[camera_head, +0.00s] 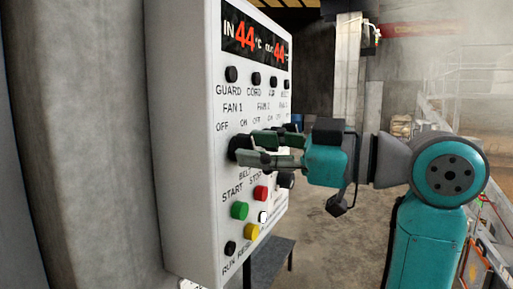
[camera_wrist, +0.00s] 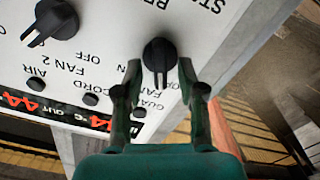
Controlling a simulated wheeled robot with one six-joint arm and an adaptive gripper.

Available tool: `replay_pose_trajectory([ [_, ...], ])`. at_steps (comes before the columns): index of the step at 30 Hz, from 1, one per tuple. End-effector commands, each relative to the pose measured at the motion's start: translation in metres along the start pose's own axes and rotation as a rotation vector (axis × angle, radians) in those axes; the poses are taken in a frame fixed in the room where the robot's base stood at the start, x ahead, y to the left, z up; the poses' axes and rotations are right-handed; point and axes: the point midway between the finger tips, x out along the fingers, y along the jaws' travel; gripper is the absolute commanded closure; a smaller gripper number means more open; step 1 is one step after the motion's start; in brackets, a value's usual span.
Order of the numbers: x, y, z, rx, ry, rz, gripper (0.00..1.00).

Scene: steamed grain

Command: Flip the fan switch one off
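The fan 1 switch is a black rotary knob (camera_head: 240,146) on the white control panel (camera_head: 190,200), under the FAN 1 label with OFF and ON marks. My gripper (camera_head: 250,149) reaches it from the right, fingers pointing at the panel. In the wrist view, which is upside down, the fan 1 knob (camera_wrist: 159,52) lies between the fingertips of my gripper (camera_wrist: 159,68). The fingers are apart, one on each side, with small gaps seeming to show. The knob's handle points straight toward the FAN 1 label, roughly between the two marks.
The fan 2 knob (camera_wrist: 52,22) is beside it, its handle slanting away from OFF. Below are a green button (camera_head: 239,210), red button (camera_head: 260,193) and yellow button (camera_head: 251,231). A concrete pillar (camera_head: 95,140) stands left of the panel.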

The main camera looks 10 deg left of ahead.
Motion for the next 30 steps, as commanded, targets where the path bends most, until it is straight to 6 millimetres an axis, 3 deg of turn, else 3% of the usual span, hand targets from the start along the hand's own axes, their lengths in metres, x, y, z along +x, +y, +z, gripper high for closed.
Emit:
replay_pose_trajectory([
  [11, 0.0071, 0.0001, 0.0001, 0.0, 0.0, 0.001, 0.6],
  [12, 0.007, 0.0001, 0.0001, 0.0, 0.0, 0.001, 0.63],
  [17, 0.007, 0.0, 0.0001, 0.0, 0.0, 0.001, 1.0],
  [24, 0.007, -0.0001, 0.0002, -0.015, 0.0, 0.0, 1.0],
  [30, 0.0071, -0.0008, 0.0004, -0.151, 0.0, 0.0, 1.0],
])
